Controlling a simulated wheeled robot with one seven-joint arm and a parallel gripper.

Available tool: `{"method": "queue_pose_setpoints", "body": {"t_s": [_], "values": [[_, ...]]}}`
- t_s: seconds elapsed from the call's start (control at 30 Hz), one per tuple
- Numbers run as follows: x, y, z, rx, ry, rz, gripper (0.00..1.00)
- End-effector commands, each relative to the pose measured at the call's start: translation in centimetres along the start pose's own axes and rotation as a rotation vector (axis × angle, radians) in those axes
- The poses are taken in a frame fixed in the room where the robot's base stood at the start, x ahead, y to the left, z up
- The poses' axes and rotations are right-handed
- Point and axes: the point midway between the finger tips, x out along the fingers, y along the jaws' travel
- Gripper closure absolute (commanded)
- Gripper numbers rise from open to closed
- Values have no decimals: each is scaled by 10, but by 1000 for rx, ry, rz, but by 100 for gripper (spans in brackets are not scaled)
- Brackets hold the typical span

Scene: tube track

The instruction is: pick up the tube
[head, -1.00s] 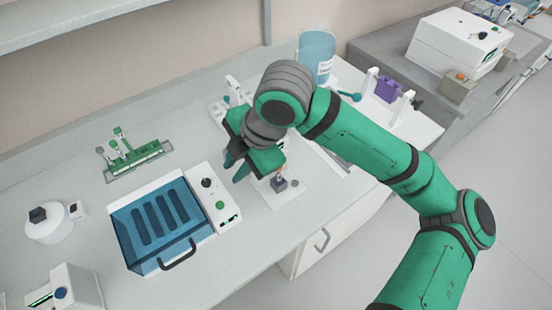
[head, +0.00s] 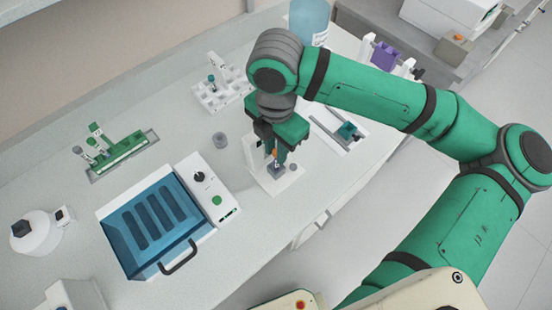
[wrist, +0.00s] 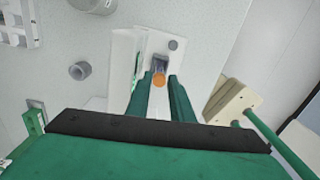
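The tube (head: 275,154) shows as a thin piece with an orange cap, upright in a small grey holder (head: 276,168) on a white device on the bench. In the wrist view its orange cap (wrist: 159,80) lies between the fingertips, and its body is mostly hidden under the cap. My gripper (head: 273,153) points down over the holder. In the wrist view my gripper (wrist: 160,82) is open, with one finger on each side of the cap. Whether a finger touches the cap I cannot tell.
A blue-lidded box (head: 155,225) stands to the left, a grey cup (head: 220,140) close by on the left, and a white rack (head: 220,88) behind. A green rack (head: 118,150) is further left. The white device (head: 262,180) has an upright part beside the tube.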

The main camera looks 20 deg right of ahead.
Motion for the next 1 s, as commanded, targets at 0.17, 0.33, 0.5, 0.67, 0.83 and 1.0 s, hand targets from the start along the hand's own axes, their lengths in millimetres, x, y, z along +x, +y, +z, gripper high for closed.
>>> {"method": "queue_pose_setpoints", "body": {"t_s": [0.17, 0.33, 0.5, 0.67, 0.83, 1.0], "values": [[13, 0, 1, 0, 0, 0, 80], [37, 1, 3, -1, 0, 0, 80], [52, 1, 3, -1, -1, 1, 80], [54, 2, 2, -5, 0, 2, 80], [54, 4, 0, -9, 0, 2, 96], [54, 3, 1, -5, 0, 2, 100]]}}
